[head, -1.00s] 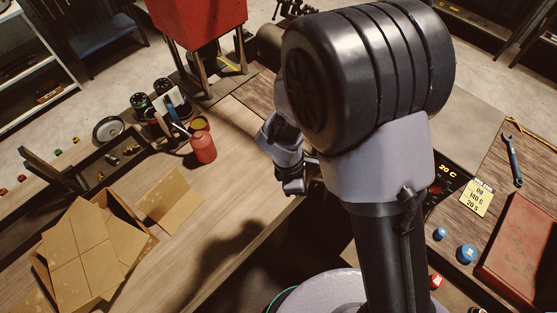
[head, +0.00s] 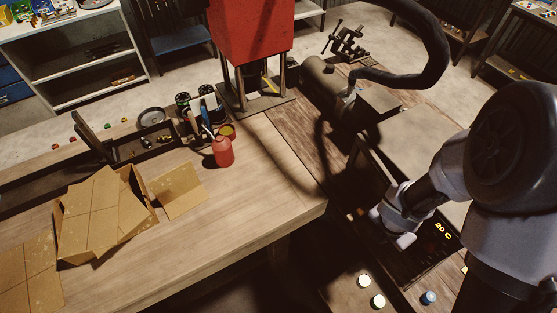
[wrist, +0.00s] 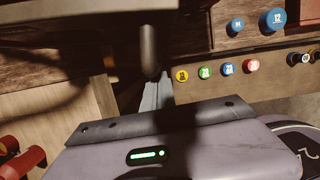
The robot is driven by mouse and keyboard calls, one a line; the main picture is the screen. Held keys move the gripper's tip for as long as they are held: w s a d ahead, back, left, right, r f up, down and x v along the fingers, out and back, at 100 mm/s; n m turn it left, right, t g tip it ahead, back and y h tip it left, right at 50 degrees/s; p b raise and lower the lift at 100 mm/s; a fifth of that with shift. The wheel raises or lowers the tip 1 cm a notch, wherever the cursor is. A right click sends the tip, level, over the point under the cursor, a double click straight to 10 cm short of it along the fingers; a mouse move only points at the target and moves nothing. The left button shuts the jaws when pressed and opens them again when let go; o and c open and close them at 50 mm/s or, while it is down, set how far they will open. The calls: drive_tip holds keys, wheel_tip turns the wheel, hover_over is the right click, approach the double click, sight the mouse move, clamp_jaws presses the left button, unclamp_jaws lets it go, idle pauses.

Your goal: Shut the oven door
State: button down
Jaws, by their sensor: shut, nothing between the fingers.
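In the wrist view my gripper's fingers (wrist: 156,93) are shut and empty. A rounded grey bar (wrist: 148,52) shows just beyond the fingertips; I cannot tell whether they touch it.
A red press (head: 250,30) stands behind. A black hose (head: 440,50) arches above the oven. Colored round caps (wrist: 228,69) lie at right in the wrist view.

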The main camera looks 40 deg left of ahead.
drive_tip(key=w+d+n, duration=0.1)
drive_tip(key=w, duration=0.1)
drive_tip(key=w+d+n+p, duration=0.1)
drive_tip(key=w+d, duration=0.1)
drive_tip(key=shift+d+r+y, duration=0.1)
drive_tip(key=shift+d+y, duration=0.15)
drive_tip(key=shift+y, duration=0.05)
drive_tip(key=shift+w, duration=0.1)
